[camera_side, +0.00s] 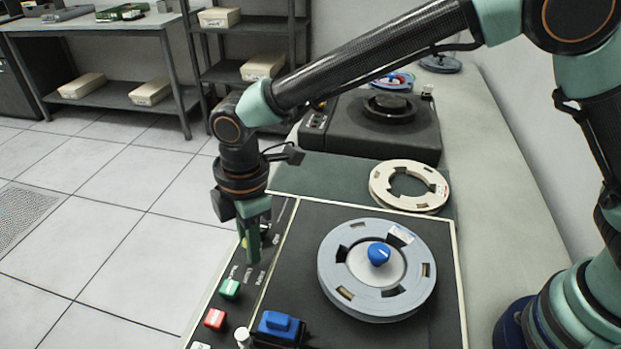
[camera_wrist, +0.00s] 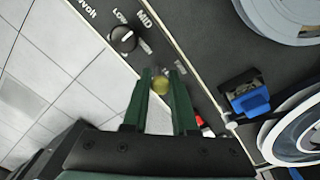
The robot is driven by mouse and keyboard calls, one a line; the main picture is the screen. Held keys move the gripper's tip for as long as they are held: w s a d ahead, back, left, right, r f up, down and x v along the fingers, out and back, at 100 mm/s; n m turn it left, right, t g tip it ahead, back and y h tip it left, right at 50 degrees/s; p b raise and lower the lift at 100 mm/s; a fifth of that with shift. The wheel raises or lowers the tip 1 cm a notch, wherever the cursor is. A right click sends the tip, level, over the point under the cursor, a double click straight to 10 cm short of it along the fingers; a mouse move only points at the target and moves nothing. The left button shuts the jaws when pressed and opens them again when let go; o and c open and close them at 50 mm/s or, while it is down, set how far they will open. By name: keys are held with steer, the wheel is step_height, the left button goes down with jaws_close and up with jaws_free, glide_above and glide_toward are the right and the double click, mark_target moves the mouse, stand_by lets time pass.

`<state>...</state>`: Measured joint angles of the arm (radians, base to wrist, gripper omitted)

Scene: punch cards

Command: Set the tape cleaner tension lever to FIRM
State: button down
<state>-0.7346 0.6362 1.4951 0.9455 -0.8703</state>
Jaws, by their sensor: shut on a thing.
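The tension lever appears as a small yellow-green knob (camera_wrist: 160,84) between the two green fingertips of my gripper (camera_wrist: 160,76) in the wrist view. My gripper (camera_side: 252,255) points down at the left strip of the black control panel (camera_side: 305,225) in the side view. It is shut on the lever knob. A bit of yellow (camera_side: 244,241) shows beside the fingers there. The lever's shaft and slot are hidden. Small white labels lie around the fingertips, too blurred to tell which setting the lever is at.
A round black selector (camera_wrist: 124,39) with a white pointer sits near LOW and MID labels. Green (camera_side: 230,289) and red (camera_side: 215,319) buttons and a blue block (camera_side: 278,325) lie nearer the camera. A grey reel (camera_side: 333,275) with a blue hub is to the right.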

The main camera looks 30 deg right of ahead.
steer(key=shift+s+d+f+t+y, duration=0.15)
steer(key=shift+s+d+t+y, duration=0.3)
steer(key=shift+t+y, duration=0.45)
steer(key=c, duration=0.7)
jaws_free()
steer(key=v, duration=1.2)
